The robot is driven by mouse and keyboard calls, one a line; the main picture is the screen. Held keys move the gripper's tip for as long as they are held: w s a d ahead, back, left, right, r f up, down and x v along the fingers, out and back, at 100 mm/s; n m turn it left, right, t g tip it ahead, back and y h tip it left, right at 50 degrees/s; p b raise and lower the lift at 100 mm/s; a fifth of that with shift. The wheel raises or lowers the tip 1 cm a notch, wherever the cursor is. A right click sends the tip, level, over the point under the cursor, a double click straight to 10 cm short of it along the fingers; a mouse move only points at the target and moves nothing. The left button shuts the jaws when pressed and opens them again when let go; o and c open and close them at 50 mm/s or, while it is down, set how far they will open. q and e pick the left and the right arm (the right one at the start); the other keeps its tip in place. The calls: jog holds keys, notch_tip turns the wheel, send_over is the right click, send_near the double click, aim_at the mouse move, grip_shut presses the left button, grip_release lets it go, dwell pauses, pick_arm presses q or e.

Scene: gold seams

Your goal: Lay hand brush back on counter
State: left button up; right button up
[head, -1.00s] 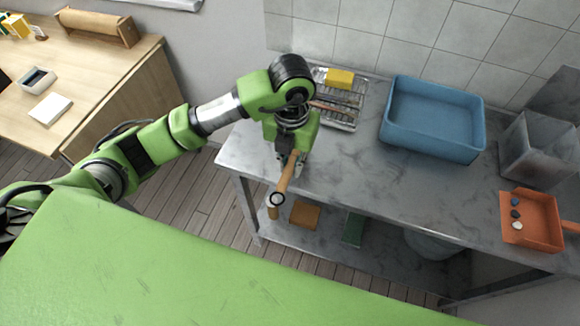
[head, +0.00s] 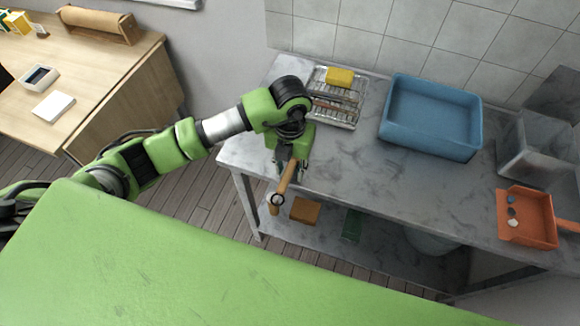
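The hand brush (head: 285,180) shows as a light wooden handle with a dark ring at its near end. It slants toward me over the front left edge of the grey marbled counter (head: 330,182). My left gripper (head: 288,170) points down at that edge and is shut on the hand brush. Its fingers are partly hidden by the handle, and I cannot make out the bristles. Whether the brush touches the counter top is unclear. My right gripper is not in view.
A wire rack (head: 345,110) with a yellow sponge (head: 340,77) stands behind my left gripper. A blue basin (head: 430,115), a clear bin (head: 537,150) and an orange dustpan (head: 527,218) with small pieces stand to the right. The counter's middle is clear. A lower shelf (head: 330,243) holds several things.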

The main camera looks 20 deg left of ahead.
aim_at(290, 167)
pick_arm(q)
jog(key=shift+r, duration=0.2)
notch_tip(290, 167, up, 12)
jog(key=b, duration=0.2)
dwell(0.4)
dwell(0.3)
